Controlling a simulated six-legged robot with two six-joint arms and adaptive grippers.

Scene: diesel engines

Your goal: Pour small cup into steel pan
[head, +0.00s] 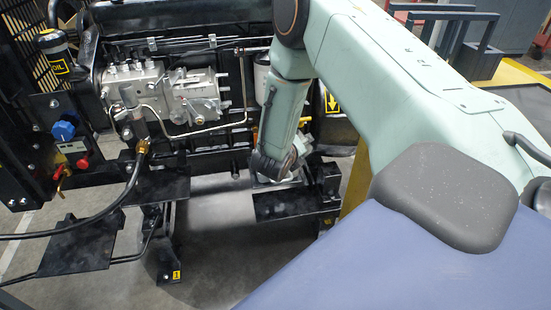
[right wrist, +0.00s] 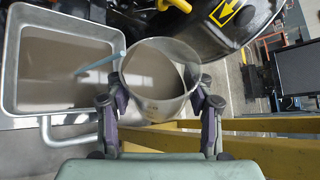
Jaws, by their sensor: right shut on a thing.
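In the right wrist view, my right gripper (right wrist: 158,98) is shut on the small cup (right wrist: 160,112), a clear round cup with grey-brown content. The steel pan (right wrist: 9,65) is left of the cup, a rectangular metal pan with rounded corners and a looped handle. It holds a flat grey-brown layer. A thin blue-grey rod or streak (right wrist: 100,63) runs from the cup's left rim over the pan; I cannot tell which it is. In the head view my right arm hides most of the gripper, the cup and the pan. My left gripper is out of view.
In the head view a diesel engine (head: 180,95) stands behind, with a black bracket (head: 290,205) near my right gripper. A black hose (head: 110,205) and small shelf (head: 80,245) are at left. Yellow rails (right wrist: 270,145) run below and right of the cup in the wrist view.

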